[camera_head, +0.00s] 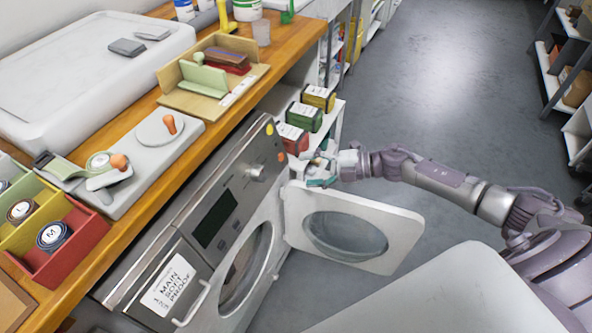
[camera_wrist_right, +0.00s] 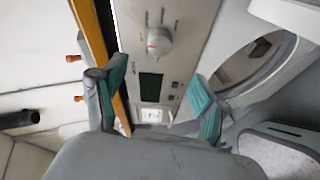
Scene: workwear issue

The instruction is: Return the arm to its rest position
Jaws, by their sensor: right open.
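My right arm reaches in from the right in the head view, and its gripper (camera_head: 322,176) is beside the top of the open washing machine door (camera_head: 297,210). In the right wrist view the teal-padded fingers of the right gripper (camera_wrist_right: 155,95) are spread apart with nothing between them. The machine's control panel, with its knob (camera_wrist_right: 159,41) and dark display, shows beyond the fingers. I cannot tell from the head view whether the gripper touches the door. My left gripper is not in view.
The washing machine (camera_head: 243,197) stands under a wooden counter (camera_head: 78,281). Red, green and yellow boxes (camera_head: 304,117) stand on a white shelf just behind the gripper. Colored bins (camera_head: 88,228) with rolled items sit on the counter. The grey floor (camera_head: 440,75) at the right is clear.

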